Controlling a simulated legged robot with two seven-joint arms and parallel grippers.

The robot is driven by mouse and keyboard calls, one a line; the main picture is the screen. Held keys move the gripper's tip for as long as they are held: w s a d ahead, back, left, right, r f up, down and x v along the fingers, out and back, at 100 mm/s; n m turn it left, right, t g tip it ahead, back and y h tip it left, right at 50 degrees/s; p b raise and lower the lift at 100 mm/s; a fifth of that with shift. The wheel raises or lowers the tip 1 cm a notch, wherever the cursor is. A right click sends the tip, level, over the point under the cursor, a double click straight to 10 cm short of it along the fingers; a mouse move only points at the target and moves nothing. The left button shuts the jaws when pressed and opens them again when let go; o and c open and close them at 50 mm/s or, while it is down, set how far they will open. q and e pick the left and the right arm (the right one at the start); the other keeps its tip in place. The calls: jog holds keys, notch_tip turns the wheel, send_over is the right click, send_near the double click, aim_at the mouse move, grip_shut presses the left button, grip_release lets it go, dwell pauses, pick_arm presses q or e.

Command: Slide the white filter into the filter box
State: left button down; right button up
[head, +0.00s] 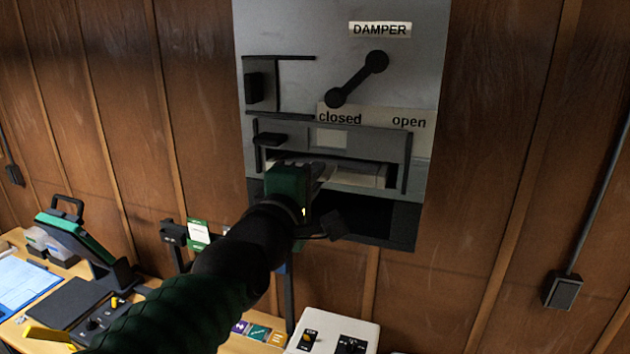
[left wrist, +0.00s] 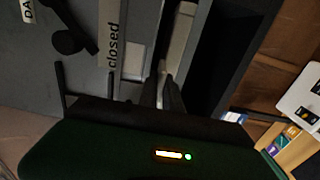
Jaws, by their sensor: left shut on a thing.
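The filter box (head: 392,150) is a grey frame with a dark slot, set in the grey wall panel under the damper lever. The white filter (head: 372,176) shows as a pale, shaded slab lying in or at the mouth of the slot; its left part is hidden by my gripper. My left gripper (head: 320,172) is shut on the filter's near edge in front of the box. In the left wrist view the fingertips (left wrist: 167,82) meet at the pale filter (left wrist: 178,40), beside the box's dark opening. How deep the filter sits, I cannot tell. My right gripper is not in view.
The damper lever (head: 357,79) points down-left to "closed". A dark hollow (head: 385,222) lies below the slot. A small dark handle (head: 270,139) juts out at the box's left. A desk (head: 40,322) with devices is at lower left; a white control box (head: 333,332) stands below.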

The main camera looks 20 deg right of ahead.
pick_arm(q)
jog(key=shift+w+d, duration=0.2)
jog(key=shift+s+d, duration=0.15)
jog(key=shift+d, duration=0.1)
jog(key=shift+r+p, duration=0.15)
jog(key=shift+p, duration=0.3)
jog(key=shift+w+p, duration=0.35)
jog(key=shift+w, duration=0.25)
jog(key=shift+w+d+p, duration=0.25)
jog(key=shift+d+p, duration=0.1)
jog(key=shift+p, duration=0.1)
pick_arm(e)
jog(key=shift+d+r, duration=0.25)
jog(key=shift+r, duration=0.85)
pick_arm(q)
jog(key=c, duration=1.5)
grip_release()
jog(key=shift+o, duration=0.2)
jog(key=shift+f, duration=0.2)
